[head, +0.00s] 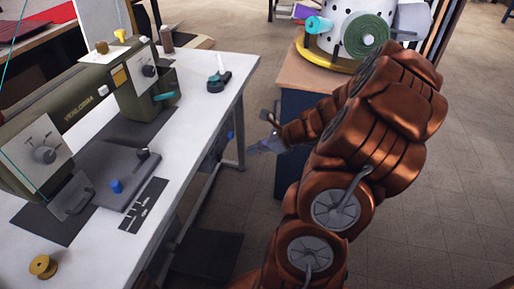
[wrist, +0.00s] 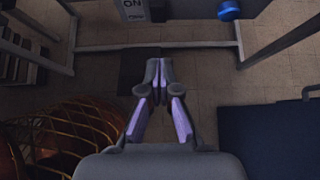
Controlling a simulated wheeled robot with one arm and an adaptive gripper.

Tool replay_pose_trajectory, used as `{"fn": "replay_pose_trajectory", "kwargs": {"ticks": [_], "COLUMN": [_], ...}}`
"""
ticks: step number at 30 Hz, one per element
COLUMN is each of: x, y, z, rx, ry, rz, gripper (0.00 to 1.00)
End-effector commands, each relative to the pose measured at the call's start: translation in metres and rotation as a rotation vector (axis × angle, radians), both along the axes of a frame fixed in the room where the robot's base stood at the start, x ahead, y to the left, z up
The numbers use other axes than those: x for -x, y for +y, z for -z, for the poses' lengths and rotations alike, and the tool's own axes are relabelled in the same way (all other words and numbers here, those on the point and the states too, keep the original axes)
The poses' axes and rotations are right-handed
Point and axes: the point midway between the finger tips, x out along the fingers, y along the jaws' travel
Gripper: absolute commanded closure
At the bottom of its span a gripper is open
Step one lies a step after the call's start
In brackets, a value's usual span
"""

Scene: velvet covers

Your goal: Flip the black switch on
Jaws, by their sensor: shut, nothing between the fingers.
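My gripper (head: 262,147) is shut and empty, beside the front edge of the white table in the head view. Its fingers (wrist: 157,78) point up the picture in the wrist view, with floor below them. A grey box marked with upside-down "ON" lettering (wrist: 132,9) is cut off by the top edge of the wrist view, ahead of the fingertips and apart from them. A black switch (wrist: 157,9) shows on it. Its position cannot be told. In the head view the box is hard to make out under the table edge.
The white table (head: 207,118) carries an olive sewing machine (head: 75,105). A blue knob (wrist: 229,10) is right of the switch box, also under the table edge in the head view (head: 230,135). A dark blue cabinet (wrist: 265,138) stands close on the right. A table-frame bar (wrist: 110,47) crosses ahead.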

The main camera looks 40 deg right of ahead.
Motion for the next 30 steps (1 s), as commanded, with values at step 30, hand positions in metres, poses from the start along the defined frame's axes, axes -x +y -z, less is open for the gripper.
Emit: {"fn": "replay_pose_trajectory", "kwargs": {"ticks": [30], "x": [-0.074], "y": [0.045], "z": [0.033], "rx": [-0.001], "ry": [0.001], "rz": [-0.002], "gripper": [1.0]}}
